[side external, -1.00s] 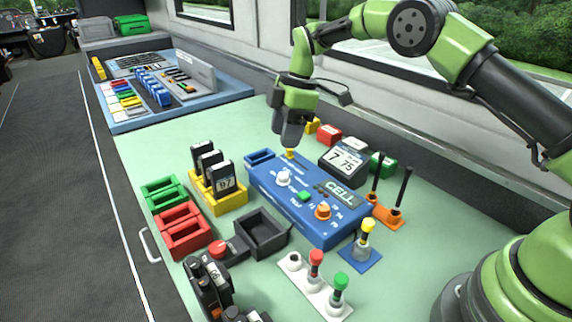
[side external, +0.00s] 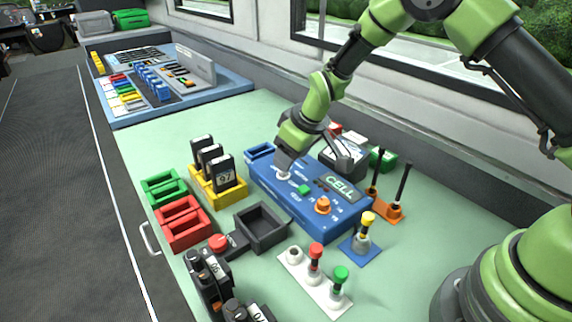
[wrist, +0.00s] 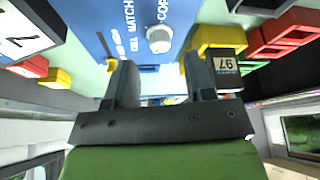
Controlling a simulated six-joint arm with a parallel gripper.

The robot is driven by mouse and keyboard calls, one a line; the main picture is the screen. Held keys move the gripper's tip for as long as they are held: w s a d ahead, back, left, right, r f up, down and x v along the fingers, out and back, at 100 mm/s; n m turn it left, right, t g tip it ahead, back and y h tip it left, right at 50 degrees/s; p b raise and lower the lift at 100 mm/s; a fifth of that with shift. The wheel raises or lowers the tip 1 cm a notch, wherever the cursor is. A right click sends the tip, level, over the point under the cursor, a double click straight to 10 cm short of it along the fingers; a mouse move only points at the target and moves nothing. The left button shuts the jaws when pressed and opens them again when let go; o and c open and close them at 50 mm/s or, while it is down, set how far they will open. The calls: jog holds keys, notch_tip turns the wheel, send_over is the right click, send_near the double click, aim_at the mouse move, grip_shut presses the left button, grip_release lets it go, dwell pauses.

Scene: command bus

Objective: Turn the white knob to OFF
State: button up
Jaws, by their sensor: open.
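The white knob (side external: 283,175) is on the top of the blue control box (side external: 300,213) and is partly hidden by my gripper (side external: 283,163) in the side view. In the wrist view the knob (wrist: 159,40) shows clear of the fingers, lined up with the gap between the two fingertips (wrist: 160,72). My gripper is open and tilted, close to the knob. Nothing shows between the fingers. I cannot read the knob's setting or see an OFF label.
An orange knob (side external: 323,205) and a green button (side external: 304,189) are on the same box. A yellow holder with black modules (side external: 221,190) stands to the left. A grey display unit (side external: 345,160) is behind. A black open tray (side external: 262,231) lies in front.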

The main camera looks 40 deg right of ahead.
jog(key=shift+x, duration=1.95)
grip_shut()
jog(key=shift+w+d+n+g+y, duration=0.1)
jog(key=shift+n+g+y, duration=0.25)
jog(key=shift+n, duration=1.05)
jog(key=shift+d+n+g+y, duration=0.15)
jog(key=shift+n+y, duration=0.4)
jog(key=shift+n, duration=0.85)
grip_release()
jog(key=shift+a, duration=0.1)
